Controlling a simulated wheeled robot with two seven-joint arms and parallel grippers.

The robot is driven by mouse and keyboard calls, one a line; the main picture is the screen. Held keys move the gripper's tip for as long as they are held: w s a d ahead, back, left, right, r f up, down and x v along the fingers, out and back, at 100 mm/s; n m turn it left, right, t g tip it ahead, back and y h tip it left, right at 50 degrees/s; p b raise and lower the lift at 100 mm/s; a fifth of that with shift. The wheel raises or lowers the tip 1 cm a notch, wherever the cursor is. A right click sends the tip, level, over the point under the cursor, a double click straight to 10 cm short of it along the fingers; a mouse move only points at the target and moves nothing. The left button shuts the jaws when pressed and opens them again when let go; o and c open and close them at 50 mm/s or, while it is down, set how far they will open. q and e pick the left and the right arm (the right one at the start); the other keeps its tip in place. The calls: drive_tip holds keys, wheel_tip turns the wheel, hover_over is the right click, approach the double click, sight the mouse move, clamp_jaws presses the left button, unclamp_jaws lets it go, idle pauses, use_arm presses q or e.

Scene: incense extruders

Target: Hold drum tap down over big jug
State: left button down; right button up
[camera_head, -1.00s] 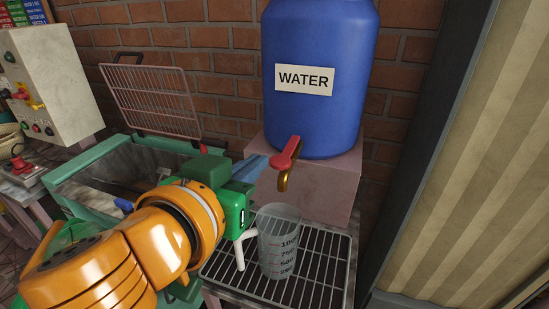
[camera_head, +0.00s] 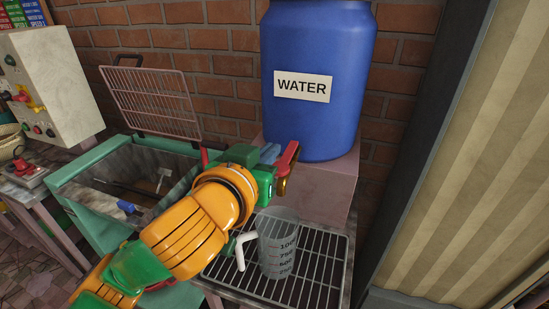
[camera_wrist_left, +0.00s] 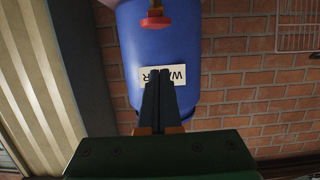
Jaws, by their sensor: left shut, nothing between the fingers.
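The blue drum (camera_head: 318,110) with a WATER label stands on a pinkish block. Its tap has a red lever (camera_head: 288,157) and a brass spout (camera_head: 283,186), partly hidden by my left gripper. The big jug (camera_head: 279,248), clear with measure marks and a white handle, stands upright on the grating below the tap. No water stream shows. My left gripper (camera_head: 270,153) is shut and empty, its fingers just left of the lever; I cannot tell if they touch. In the left wrist view, upside down, the shut fingers (camera_wrist_left: 166,74) overlap the drum's label, with the red lever (camera_wrist_left: 155,23) beyond. My right gripper is out of view.
The metal grating (camera_head: 317,278) has bare room around the jug. A green-rimmed basin (camera_head: 75,187) with a raised wire rack (camera_head: 150,100) stands to the left. A brick wall is behind, and a dark post (camera_head: 415,150) and striped panel stand at the right.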

use_arm(q)
drive_tip(key=w+f, duration=0.1)
drive_tip(key=f, duration=0.2)
drive_tip(key=w+f, duration=0.1)
drive_tip(key=shift+w+d+f+p, duration=0.3)
drive_tip(key=shift+d+p, duration=0.05)
drive_tip(key=shift+d, duration=0.05)
drive_tip(key=f+b, duration=0.1)
drive_tip(key=b, duration=0.1)
drive_tip(key=f+t+b, duration=0.1)
drive_tip(key=b, duration=0.2)
drive_tip(key=f+t+b, duration=0.1)
drive_tip(key=b, duration=0.1)
drive_tip(key=shift+s+h, duration=0.25)
drive_tip(key=shift+h, duration=0.15)
idle(2.4)
